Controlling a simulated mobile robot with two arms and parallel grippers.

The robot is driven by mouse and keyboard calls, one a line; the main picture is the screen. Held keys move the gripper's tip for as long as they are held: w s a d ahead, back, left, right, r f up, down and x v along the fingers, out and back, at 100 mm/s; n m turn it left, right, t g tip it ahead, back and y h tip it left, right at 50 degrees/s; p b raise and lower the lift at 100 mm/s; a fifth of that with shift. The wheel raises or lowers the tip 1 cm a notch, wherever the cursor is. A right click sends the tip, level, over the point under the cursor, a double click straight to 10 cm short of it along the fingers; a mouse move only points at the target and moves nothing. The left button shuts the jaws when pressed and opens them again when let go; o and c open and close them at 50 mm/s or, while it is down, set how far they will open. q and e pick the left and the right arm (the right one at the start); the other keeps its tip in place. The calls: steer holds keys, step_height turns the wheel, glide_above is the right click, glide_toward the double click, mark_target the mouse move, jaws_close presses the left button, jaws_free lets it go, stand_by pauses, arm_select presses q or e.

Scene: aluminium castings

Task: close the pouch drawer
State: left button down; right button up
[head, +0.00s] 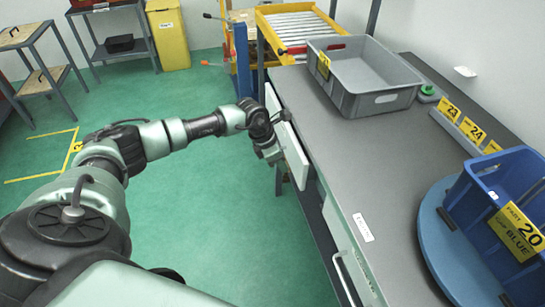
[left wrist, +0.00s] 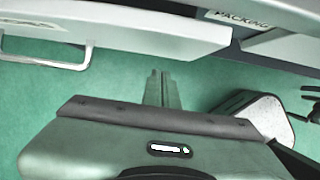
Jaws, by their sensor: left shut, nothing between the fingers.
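A drawer with a pale front (head: 297,158) stands out from the left side of the grey workbench, partly open. No pouch label is readable on it, so I cannot tell for certain that it is the pouch drawer. My left gripper (head: 270,154) is at the outer side of this front, shut and empty; the head view does not settle whether it touches. In the left wrist view my shut fingers (left wrist: 161,88) point toward a pale drawer front (left wrist: 125,42) with a bar handle (left wrist: 52,62), with green floor showing between. My right gripper is not in view.
The workbench (head: 365,165) carries a grey crate (head: 365,88) and a blue bin (head: 490,195) on a round blue turntable (head: 440,240). Another drawer handle (head: 345,280) is nearer. A "PACKING" label (left wrist: 238,18) shows on the bench edge.

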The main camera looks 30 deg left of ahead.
mark_target(303, 159)
arm_select(q)
steer(key=shift+w+d, duration=0.75)
steer(key=shift+w, duration=0.1)
steer(key=shift+w+d+f, duration=0.1)
steer(key=shift+w+d, duration=0.1)
steer(key=shift+w, duration=0.05)
steer(key=w+d+b, duration=0.2)
steer(key=w, duration=0.1)
steer(key=shift+d, duration=0.25)
steer(key=shift+r, duration=0.25)
